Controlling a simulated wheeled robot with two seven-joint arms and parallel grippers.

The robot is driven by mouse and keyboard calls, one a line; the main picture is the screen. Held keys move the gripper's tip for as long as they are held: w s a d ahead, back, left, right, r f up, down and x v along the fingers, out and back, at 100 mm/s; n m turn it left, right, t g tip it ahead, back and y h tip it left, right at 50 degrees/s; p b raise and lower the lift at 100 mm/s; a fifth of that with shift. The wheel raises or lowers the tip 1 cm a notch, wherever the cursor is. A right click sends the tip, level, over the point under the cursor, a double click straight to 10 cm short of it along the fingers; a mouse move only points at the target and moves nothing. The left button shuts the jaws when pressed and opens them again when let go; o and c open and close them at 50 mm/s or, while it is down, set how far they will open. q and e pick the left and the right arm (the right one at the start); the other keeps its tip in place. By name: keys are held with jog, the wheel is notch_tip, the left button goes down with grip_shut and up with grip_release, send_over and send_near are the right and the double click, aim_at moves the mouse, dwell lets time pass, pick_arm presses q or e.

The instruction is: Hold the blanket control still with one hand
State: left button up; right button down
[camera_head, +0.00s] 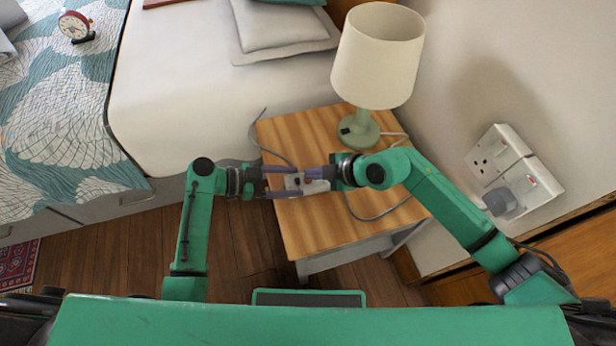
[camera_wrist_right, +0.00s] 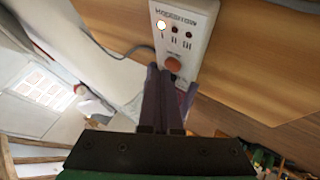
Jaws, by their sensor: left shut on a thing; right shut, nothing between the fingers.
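The white blanket control (camera_head: 312,187) is over the wooden bedside table (camera_head: 335,230), between my two grippers. In the right wrist view the control (camera_wrist_right: 200,42) shows printed lettering, a lit indicator, two dark dots and an orange-brown round button. My left gripper (camera_head: 292,181) comes in from the left and is shut on the control, with its purple fingers on either side. My right gripper (camera_head: 308,173) is shut and empty. Its fingertips (camera_wrist_right: 166,72) are at or very near the button; contact is unclear. Whether the control rests on the tabletop is unclear.
A green lamp with a cream shade (camera_head: 378,58) stands at the table's back. Grey cables (camera_head: 372,214) run over the tabletop. A wall socket (camera_head: 512,172) with a grey plug is on the right. The bed (camera_head: 180,90) is on the left, with a red clock (camera_head: 75,26) on it.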

jog(key=shift+f, duration=0.4)
dwell(0.5)
jog(key=shift+r, duration=0.85)
notch_tip(320, 180, up, 5)
jog(key=shift+r, duration=0.1)
dwell(0.6)
pick_arm(q)
jog(key=o, duration=1.4)
jog(key=shift+o, duration=0.2)
